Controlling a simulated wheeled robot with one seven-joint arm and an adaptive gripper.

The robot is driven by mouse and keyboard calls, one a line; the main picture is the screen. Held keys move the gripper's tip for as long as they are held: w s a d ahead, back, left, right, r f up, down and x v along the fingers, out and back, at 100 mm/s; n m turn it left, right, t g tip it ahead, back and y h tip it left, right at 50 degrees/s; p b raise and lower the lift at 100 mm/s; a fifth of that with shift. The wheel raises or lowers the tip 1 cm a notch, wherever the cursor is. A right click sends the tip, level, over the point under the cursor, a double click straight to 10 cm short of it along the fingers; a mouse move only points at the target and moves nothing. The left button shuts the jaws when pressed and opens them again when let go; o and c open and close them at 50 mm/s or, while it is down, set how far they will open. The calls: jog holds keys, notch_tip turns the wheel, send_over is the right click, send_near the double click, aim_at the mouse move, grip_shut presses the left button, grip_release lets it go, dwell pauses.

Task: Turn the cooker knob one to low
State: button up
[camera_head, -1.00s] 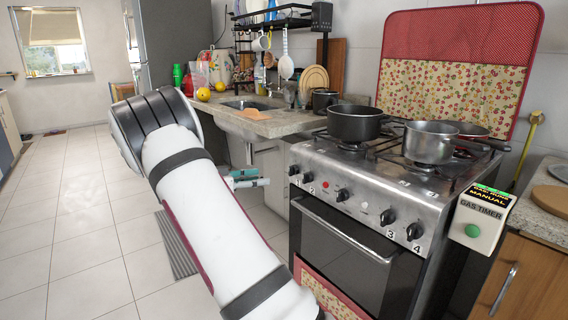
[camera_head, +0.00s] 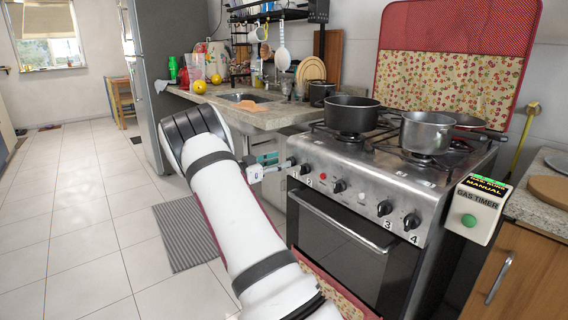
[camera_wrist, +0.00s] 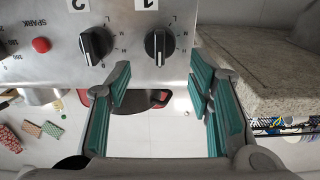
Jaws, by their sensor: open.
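Cooker knob one (camera_wrist: 159,44) is a black knob on the steel front panel, beside a label that reads 1 and appears upside down in the wrist view. Its pointer looks roughly vertical there. Knob two (camera_wrist: 96,44) is to its left. In the head view, knob one (camera_head: 291,162) is at the panel's left end. My gripper (camera_wrist: 160,82) has teal fingers and is open and empty. The fingers stand apart in front of the panel, either side of knob one's line, not closed on it. The gripper (camera_head: 276,164) also shows at the cooker's left in the head view.
Pots (camera_head: 352,114) stand on the stove top. The gas timer (camera_head: 474,207) hangs at the cooker's right. The stone counter (camera_wrist: 262,75) is close to the right finger in the wrist view. The tiled floor (camera_head: 90,220) at left is clear.

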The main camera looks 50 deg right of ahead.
jog(key=shift+x, duration=1.45)
grip_shut()
